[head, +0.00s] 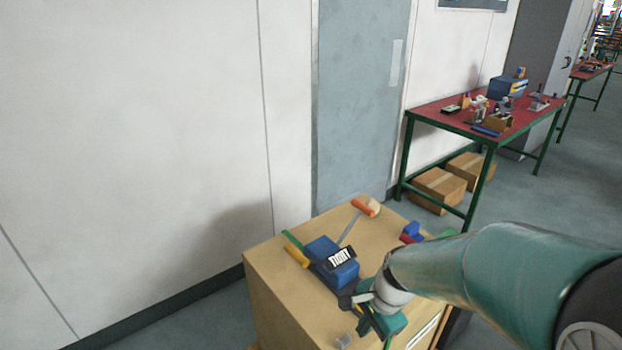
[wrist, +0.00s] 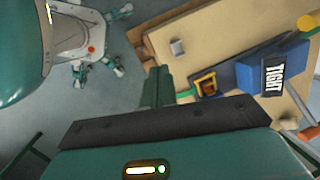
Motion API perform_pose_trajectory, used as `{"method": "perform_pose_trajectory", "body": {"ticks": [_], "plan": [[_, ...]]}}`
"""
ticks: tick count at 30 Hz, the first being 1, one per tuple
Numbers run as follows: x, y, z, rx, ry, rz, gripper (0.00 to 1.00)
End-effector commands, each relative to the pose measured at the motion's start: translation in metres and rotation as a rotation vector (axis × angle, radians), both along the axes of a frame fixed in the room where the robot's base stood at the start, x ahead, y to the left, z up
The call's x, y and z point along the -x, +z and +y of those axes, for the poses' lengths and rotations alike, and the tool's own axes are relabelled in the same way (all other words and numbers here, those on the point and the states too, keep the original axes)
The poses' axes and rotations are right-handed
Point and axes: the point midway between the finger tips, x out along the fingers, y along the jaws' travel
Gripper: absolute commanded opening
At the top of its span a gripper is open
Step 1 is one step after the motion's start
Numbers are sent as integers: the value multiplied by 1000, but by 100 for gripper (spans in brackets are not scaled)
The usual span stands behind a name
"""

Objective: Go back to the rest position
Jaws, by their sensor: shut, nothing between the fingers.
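My gripper (wrist: 158,80) shows in the wrist view as two green fingers closed together, with nothing between them. In the head view my arm reaches in from the right, and its green end hangs over the front right part of a wooden cabinet top (head: 283,257). I cannot make out the fingertips there. A blue device (head: 322,247) with a black label reading "TIGHT" (head: 342,259) stands on the cabinet, left of my arm's end. In the wrist view the blue device (wrist: 243,75) is right of the fingers and apart from them.
An orange-handled tool (head: 363,208), a yellow cylinder (head: 296,256) and a blue block (head: 412,229) lie on the cabinet. A red-topped table (head: 430,108) with several objects stands behind, with cardboard boxes (head: 438,188) beneath. A white wall (head: 130,130) is at left.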

Motion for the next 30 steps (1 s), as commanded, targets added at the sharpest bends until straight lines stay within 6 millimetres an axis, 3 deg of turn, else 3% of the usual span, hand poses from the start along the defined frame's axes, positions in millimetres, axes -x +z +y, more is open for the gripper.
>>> {"method": "perform_pose_trajectory", "body": {"ticks": [9, 18, 24, 30], "plan": [[39, 88, -19, 268, 456, -225, 0], [91, 157, -35, 457, 838, -412, 0], [113, 175, -42, 516, 980, -481, 0], [115, 177, -43, 523, 996, -488, 0]]}}
